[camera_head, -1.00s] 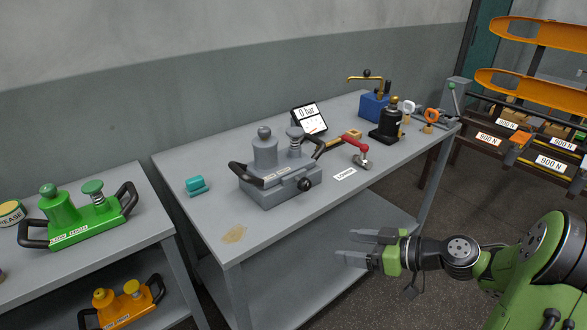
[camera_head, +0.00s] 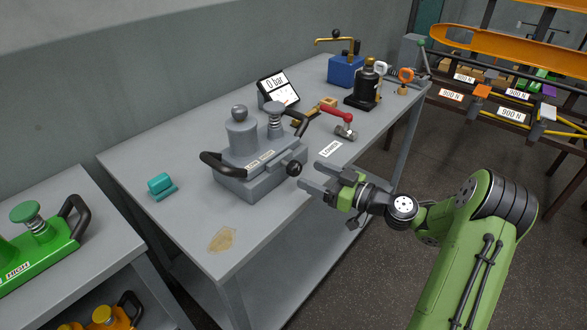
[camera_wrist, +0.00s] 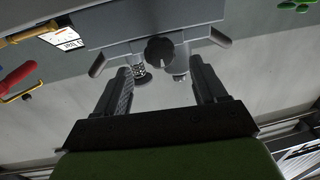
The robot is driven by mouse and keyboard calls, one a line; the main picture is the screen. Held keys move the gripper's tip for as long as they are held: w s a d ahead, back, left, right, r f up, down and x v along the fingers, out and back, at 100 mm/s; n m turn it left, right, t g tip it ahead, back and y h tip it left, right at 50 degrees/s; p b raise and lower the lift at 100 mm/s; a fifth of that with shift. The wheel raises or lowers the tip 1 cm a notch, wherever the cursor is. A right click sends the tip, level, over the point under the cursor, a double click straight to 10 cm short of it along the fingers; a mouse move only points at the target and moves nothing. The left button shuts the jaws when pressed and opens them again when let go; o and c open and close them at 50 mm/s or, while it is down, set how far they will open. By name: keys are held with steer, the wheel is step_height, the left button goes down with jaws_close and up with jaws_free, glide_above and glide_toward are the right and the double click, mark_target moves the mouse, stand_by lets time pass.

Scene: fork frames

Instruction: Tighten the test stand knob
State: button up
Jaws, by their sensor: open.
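The grey test stand (camera_head: 246,184) sits on the near part of the grey table, with two posts on top and black handles at its ends. Its round black knob (camera_head: 294,169) sticks out from the front face. The lobed dark knob (camera_wrist: 159,51) also shows in the wrist view, between and beyond the fingers. My gripper (camera_head: 309,178) is open and empty just right of the knob in the head view, apparently apart from it. In the wrist view my open gripper (camera_wrist: 160,70) has one finger on each side of the knob.
A teal object (camera_head: 161,186) lies left of the stand. Behind it are the "0 bar" display (camera_head: 277,89), a red-handled valve (camera_head: 339,118) and a black bottle-shaped jack (camera_head: 366,87). A green stand (camera_head: 42,242) occupies the left table. Floor is clear at right.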

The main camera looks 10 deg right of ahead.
mark_target(299, 170)
steer(key=x, duration=0.6)
steer(key=shift+w+a, duration=0.15)
steer(key=c, duration=1)
steer(key=shift+m, duration=0.4)
steer(key=shift+c, duration=0.2)
